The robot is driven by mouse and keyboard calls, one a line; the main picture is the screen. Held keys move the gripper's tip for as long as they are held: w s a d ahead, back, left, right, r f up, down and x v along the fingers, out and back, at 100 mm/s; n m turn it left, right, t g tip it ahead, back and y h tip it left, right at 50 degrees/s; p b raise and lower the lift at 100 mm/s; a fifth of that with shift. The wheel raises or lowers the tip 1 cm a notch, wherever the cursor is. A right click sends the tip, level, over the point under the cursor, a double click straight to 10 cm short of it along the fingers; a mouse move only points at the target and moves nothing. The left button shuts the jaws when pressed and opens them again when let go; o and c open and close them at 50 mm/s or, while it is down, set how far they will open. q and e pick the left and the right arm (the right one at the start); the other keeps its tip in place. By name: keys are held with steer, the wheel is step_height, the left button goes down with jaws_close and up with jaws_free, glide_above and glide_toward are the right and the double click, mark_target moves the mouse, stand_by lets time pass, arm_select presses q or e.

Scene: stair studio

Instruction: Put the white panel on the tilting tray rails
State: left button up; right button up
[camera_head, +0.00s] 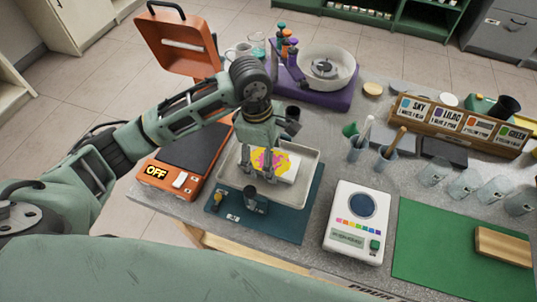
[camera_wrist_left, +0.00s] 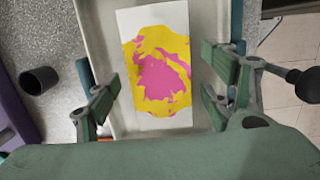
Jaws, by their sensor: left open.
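The white panel (camera_head: 288,168) carries a yellow and pink paint patch and lies in the pale tilting tray (camera_head: 311,178) near the table's front edge. In the left wrist view the panel (camera_wrist_left: 155,30) runs lengthwise between my fingers, inside the tray (camera_wrist_left: 98,22). My left gripper (camera_head: 258,166) points down over the panel's left part. Its fingers stand open on both sides of the panel (camera_wrist_left: 160,103), with gaps showing. The near end of the panel is close to my wrist. I cannot make out the rails clearly. My right gripper is not in view.
The tray stands on a dark teal base (camera_head: 292,226) with a dark knob (camera_head: 254,200) in front. An orange device marked OFF (camera_head: 160,176) is at left. A white scale (camera_head: 357,222), green mat (camera_head: 455,250) and cups (camera_head: 359,146) are at right. A purple spinner (camera_head: 318,92) is behind.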

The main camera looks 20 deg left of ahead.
mark_target(262, 158)
arm_select(q)
step_height(262, 158, up, 12)
steer(key=a+b, duration=0.1)
steer(key=b, duration=0.2)
steer(key=shift+a, duration=0.4)
steer(key=shift+f, duration=0.1)
